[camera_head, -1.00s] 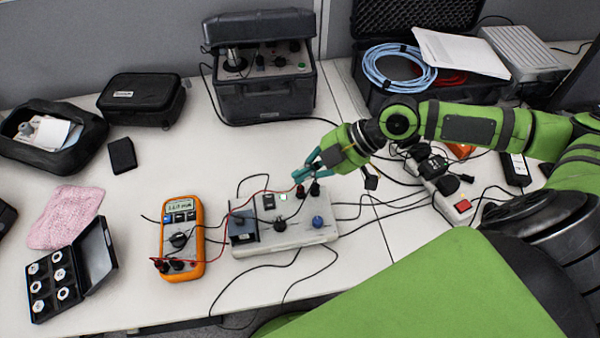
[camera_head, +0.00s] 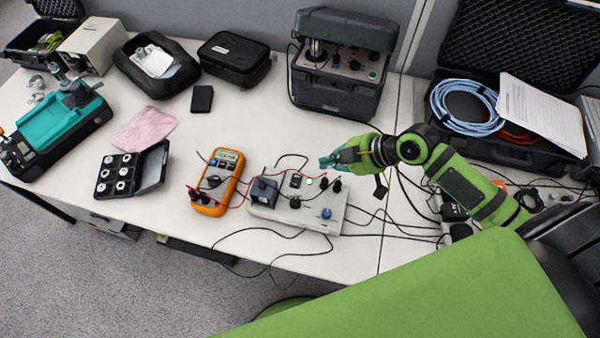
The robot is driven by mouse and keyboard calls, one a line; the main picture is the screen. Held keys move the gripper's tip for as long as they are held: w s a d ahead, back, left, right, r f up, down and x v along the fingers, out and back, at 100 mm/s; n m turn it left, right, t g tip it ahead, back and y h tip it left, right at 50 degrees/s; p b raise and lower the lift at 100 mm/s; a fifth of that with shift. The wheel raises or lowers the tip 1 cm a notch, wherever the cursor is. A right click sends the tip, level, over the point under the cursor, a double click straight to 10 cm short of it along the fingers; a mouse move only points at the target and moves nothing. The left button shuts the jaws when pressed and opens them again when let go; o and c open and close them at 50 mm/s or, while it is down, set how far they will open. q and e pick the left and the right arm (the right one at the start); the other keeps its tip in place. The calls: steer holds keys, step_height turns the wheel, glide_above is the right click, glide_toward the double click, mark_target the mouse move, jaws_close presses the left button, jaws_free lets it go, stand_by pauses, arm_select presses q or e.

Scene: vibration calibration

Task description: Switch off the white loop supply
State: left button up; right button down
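The white loop supply (camera_head: 290,212) is a pale box on the bench. It has a blue knob, black and red terminals, a dark module at its left end and a small pale lit-looking spot (camera_head: 309,181) on top. My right gripper (camera_head: 324,162), with teal fingers, is just behind and above its back edge, near the red and black terminals, and appears apart from it. The fingers are seen edge-on, too small to tell whether they are open. I see nothing held. My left gripper is not in view.
An orange multimeter (camera_head: 218,182) lies left of the supply, joined by red and black leads. Cables trail in front and to the right. A black instrument case (camera_head: 340,98) stands behind. An open case (camera_head: 475,140) is at the back right. Bare bench shows in front.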

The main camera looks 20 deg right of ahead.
steer(key=p, duration=0.2)
glide_above(298, 182)
step_height(298, 182, down, 7)
steer(key=shift+d+f, duration=0.15)
steer(key=shift+f, duration=0.45)
steer(key=shift+d+f, duration=0.15)
steer(key=shift+f, duration=0.45)
steer(key=shift+w+d+f, duration=0.1)
steer(key=shift+w+f, duration=0.05)
steer(key=shift+f, duration=0.55)
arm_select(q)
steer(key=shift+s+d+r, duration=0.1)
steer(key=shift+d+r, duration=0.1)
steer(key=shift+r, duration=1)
arm_select(e)
steer(key=shift+f, duration=0.1)
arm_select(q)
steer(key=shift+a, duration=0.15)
